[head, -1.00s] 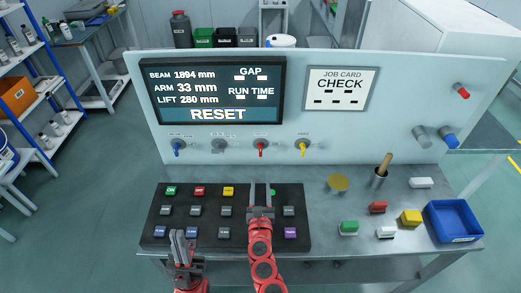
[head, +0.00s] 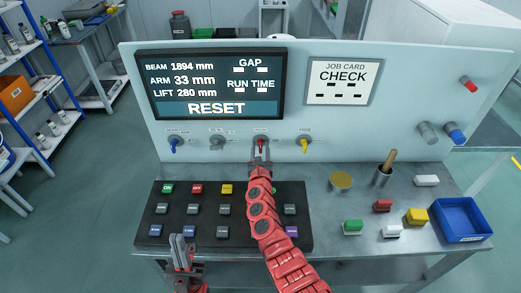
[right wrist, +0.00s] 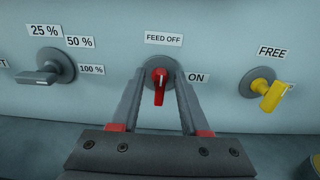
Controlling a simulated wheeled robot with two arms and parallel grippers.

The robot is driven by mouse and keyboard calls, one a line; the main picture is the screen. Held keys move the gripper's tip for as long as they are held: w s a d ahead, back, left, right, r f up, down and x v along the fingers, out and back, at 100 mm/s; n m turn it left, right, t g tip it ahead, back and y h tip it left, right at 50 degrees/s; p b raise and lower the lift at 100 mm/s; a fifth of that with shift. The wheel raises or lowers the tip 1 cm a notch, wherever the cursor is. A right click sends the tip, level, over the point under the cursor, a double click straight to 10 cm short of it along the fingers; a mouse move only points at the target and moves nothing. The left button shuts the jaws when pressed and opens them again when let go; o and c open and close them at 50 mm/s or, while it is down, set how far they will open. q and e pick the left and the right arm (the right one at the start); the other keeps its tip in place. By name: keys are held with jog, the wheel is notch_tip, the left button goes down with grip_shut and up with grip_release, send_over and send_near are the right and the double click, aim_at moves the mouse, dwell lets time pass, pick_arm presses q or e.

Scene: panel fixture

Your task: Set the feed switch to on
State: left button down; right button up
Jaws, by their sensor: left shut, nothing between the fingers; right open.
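The feed switch is a red knob (right wrist: 159,86) on a round grey base, with "FEED OFF" above it and "ON" to its right. Its red handle stands roughly upright in the right wrist view, its lower end hanging down. In the head view the red knob (head: 261,145) is on the upright panel, partly behind my right gripper (head: 260,158). That gripper is open, its fingers on either side of the knob; I cannot tell whether they touch it. My left gripper (head: 181,248) is shut and empty, low in front of the button board.
A yellow knob (right wrist: 264,91) sits to the right of the switch and a grey selector (right wrist: 47,68) to the left. Below are a black button board (head: 160,222), several coloured blocks and a blue tray (head: 463,236). The screen (head: 210,85) reads RESET.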

jog(key=shift+w+f, duration=0.1)
jog(key=shift+w, duration=0.55)
grip_shut()
